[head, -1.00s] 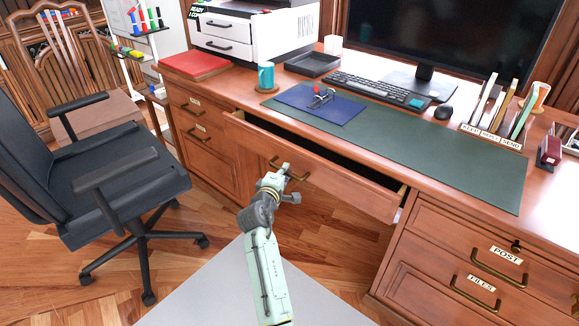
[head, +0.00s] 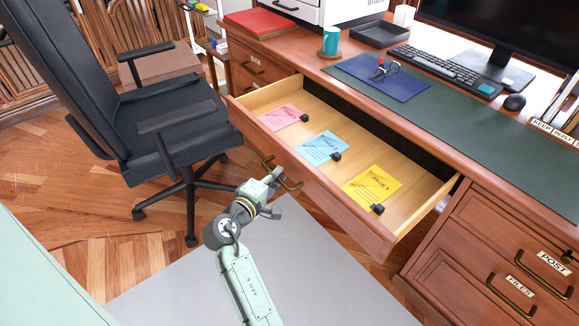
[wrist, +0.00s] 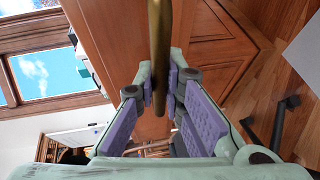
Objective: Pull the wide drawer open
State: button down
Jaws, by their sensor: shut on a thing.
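The wide drawer (head: 335,201) under the middle of the desk is pulled well out. Inside it lie a pink note (head: 281,117), a blue note (head: 321,147) and a yellow note (head: 371,187), each with a small black clip. My gripper (head: 272,178) is at the brass handle on the drawer front. In the wrist view my gripper (wrist: 170,92) has its purple-padded fingers on either side of the brass handle (wrist: 160,45), shut on it. The handle's far end is partly hidden by the gripper in the head view.
A black office chair (head: 165,120) stands close to the drawer's left. Labelled drawers (head: 520,262) are at the right.

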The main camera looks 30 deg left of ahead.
jog(key=shift+s+a, duration=0.25)
jog(key=shift+s, duration=0.5)
jog(key=c, duration=1.7)
grip_release()
jog(key=shift+o, duration=0.2)
jog(key=shift+s, duration=0.1)
jog(key=s+r, duration=0.2)
jog(key=s, duration=0.9)
jog(key=shift+s+d, duration=0.3)
jog(key=shift+r, duration=0.1)
